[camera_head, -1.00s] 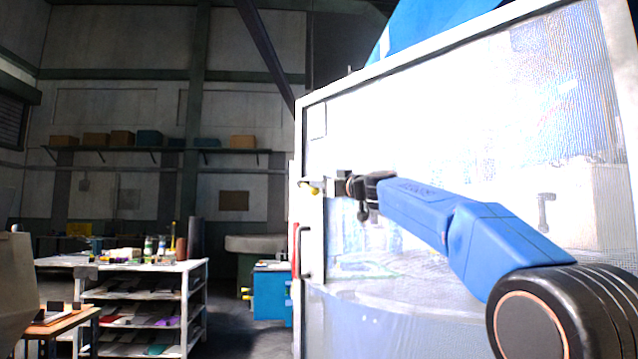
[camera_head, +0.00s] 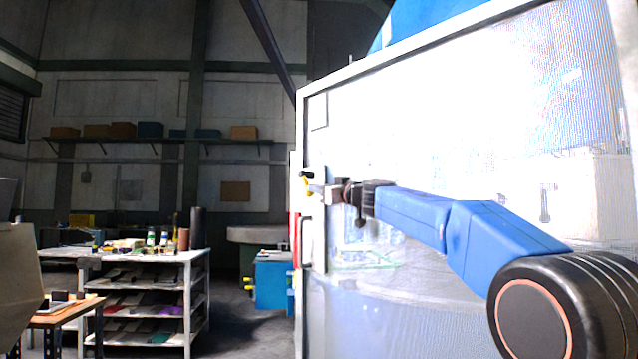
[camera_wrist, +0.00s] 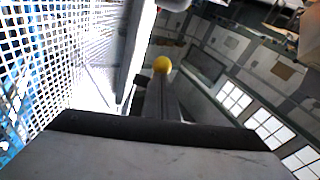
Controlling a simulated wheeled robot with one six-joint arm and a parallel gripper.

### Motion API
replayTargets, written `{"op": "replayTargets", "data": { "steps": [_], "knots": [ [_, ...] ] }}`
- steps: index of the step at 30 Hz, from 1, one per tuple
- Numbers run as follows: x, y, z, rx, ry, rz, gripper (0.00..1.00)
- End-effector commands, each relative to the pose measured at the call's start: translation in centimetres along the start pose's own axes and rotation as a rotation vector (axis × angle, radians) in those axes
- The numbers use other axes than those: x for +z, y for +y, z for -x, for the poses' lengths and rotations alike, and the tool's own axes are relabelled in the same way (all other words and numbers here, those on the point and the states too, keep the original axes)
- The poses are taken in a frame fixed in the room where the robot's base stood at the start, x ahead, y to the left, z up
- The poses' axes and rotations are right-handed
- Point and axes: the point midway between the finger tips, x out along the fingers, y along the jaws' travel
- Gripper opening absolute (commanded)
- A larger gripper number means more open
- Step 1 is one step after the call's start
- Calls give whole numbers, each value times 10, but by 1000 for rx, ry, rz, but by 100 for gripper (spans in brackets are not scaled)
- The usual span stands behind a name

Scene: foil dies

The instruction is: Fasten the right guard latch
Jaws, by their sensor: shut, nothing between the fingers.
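The guard is a white-framed mesh panel (camera_head: 450,110) that fills the right of the head view. A small latch with a yellow part (camera_head: 306,185) and a dark tip sits at its left edge. In the wrist view a yellow ball knob (camera_wrist: 162,64) shows just beyond the fingertips, near the pale frame edge. My gripper (camera_head: 321,188) reaches left along the panel, its fingers shut and empty, close beside the latch. In the wrist view my fingers (camera_wrist: 161,90) point at the knob; I cannot tell whether they touch it.
A white shelf bench (camera_head: 190,258) with bottles stands left, and a blue cabinet (camera_head: 272,285) behind.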

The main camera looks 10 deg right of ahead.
Motion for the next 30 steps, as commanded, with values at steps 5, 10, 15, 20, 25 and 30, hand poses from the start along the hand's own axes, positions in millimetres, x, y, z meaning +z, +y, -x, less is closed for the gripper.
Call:
{"op": "replayTargets", "data": {
  "steps": [5, 10, 15, 20, 25, 30],
  "knots": [
    [15, -3, -8, 0, -1, -2, 0],
    [27, -6, -18, -1, -2, -1, 0],
    [35, -8, -28, -1, 0, -1, 0],
    [40, -10, -36, -1, 0, -1, 0],
    [45, -11, -43, 0, -1, -1, 0],
    [48, -11, -47, 0, -2, -1, 0]
  ]
}}
